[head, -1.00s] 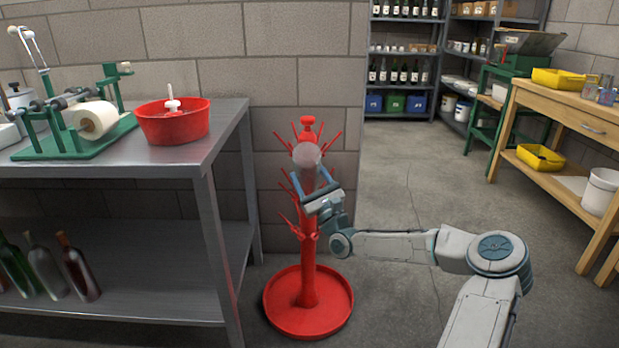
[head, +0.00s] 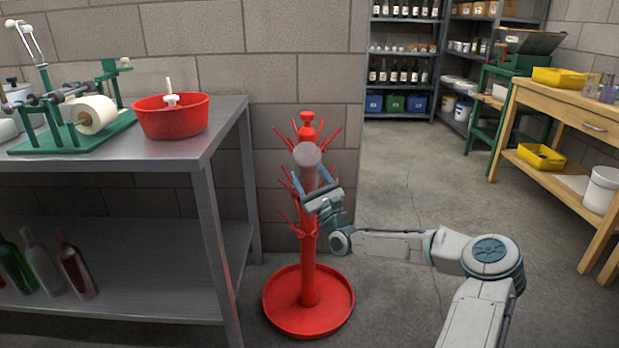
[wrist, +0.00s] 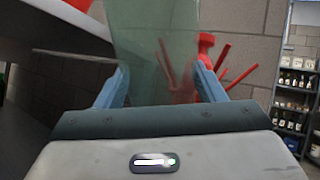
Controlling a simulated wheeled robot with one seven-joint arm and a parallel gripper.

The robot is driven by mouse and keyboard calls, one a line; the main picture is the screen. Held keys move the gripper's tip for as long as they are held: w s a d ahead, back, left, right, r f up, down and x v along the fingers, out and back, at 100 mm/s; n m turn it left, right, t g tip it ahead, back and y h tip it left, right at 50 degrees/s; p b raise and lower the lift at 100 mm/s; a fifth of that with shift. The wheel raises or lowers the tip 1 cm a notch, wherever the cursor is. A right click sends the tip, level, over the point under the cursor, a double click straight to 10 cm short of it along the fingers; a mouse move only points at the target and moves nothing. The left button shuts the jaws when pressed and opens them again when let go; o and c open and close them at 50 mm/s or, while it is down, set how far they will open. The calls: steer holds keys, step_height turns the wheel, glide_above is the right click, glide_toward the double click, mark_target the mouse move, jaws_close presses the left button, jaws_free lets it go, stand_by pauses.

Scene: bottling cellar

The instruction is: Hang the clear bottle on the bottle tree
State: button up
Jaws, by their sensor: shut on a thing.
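The clear bottle (head: 307,157) is between the fingers of my gripper (head: 314,190), in front of the bottle tree in the head view. Its round base faces the camera. In the wrist view the see-through bottle (wrist: 155,45) stands between both blue fingers of my gripper (wrist: 158,88). The red bottle tree (head: 309,262) has a post with slanted pegs and a round base tray on the floor. In the wrist view its top and some pegs (wrist: 205,45) show just behind and right of the bottle. Whether a peg is inside the bottle's neck I cannot tell.
A grey metal table (head: 190,150) stands left of the tree, with a red basin (head: 170,118) and a green labelling device (head: 75,135) on top. Several bottles (head: 45,264) are on its lower shelf. A block wall is close behind the tree. Open floor (head: 410,200) lies to the right.

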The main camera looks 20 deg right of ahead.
steer(key=shift+w+f, duration=0.2)
steer(key=shift+f, duration=0.1)
steer(key=o, duration=1.2)
steer(key=shift+o, duration=0.2)
steer(key=shift+d, duration=0.1)
steer(key=shift+f, duration=0.1)
steer(key=p+v, duration=0.2)
steer(key=v, duration=1.1)
steer(key=shift+s, duration=0.4)
